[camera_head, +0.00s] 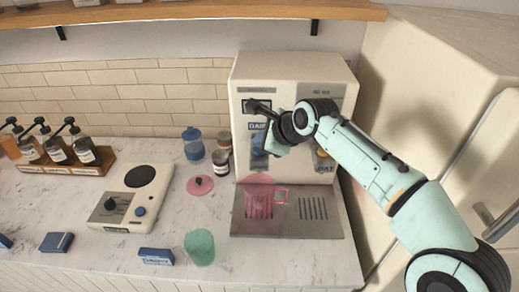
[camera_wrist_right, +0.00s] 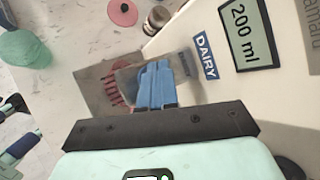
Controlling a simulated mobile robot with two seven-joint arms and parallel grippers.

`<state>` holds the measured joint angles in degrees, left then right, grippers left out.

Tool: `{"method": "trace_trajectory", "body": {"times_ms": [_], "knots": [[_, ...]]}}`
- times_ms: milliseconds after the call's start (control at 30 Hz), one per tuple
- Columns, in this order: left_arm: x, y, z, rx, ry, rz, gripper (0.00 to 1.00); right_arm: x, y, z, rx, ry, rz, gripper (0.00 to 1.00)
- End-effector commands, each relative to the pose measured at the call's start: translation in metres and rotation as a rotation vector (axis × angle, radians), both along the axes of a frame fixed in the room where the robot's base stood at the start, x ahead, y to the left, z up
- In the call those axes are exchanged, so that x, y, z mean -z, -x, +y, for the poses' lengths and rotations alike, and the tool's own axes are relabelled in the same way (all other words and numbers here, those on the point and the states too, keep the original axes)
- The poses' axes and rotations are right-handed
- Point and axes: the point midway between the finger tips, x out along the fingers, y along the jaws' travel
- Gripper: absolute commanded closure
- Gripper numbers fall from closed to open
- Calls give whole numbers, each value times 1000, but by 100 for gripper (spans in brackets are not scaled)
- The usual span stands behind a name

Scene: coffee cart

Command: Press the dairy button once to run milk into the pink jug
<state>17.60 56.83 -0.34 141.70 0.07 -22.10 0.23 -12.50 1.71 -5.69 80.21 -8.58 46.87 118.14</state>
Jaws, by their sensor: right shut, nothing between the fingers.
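The pink jug (camera_head: 258,205) stands on the drip tray under the left side of the cream dispenser (camera_head: 290,73), its handle to the right. In the right wrist view the jug (camera_wrist_right: 112,88) shows partly behind my fingers. The blue DAIRY label (camera_head: 256,127) is on the dispenser's left front; it also shows in the wrist view (camera_wrist_right: 205,55), beside a display (camera_wrist_right: 243,32) reading 200 ml. My right gripper (camera_head: 258,160) points down in front of the dairy side. Its blue fingers (camera_wrist_right: 154,82) are shut and empty. I cannot make out the dairy button or any contact. My left gripper is out of view.
A green cup (camera_head: 200,247) and a pink lid (camera_head: 200,185) are on the marble counter left of the drip tray (camera_head: 312,222). Jars (camera_head: 193,145), a scale (camera_head: 130,205) and pump bottles (camera_head: 82,148) stand farther left. A cream cabinet (camera_head: 440,80) borders the right.

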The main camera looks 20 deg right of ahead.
Motion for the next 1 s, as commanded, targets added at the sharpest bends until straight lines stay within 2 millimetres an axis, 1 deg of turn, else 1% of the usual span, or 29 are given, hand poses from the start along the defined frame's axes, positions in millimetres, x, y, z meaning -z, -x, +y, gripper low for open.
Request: {"method": "trace_trajectory", "body": {"times_ms": [300,1000], "knots": [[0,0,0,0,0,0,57,0,0,0,0,0,0,100],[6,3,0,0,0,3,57,9,0,0,-1,0,1,100]]}}
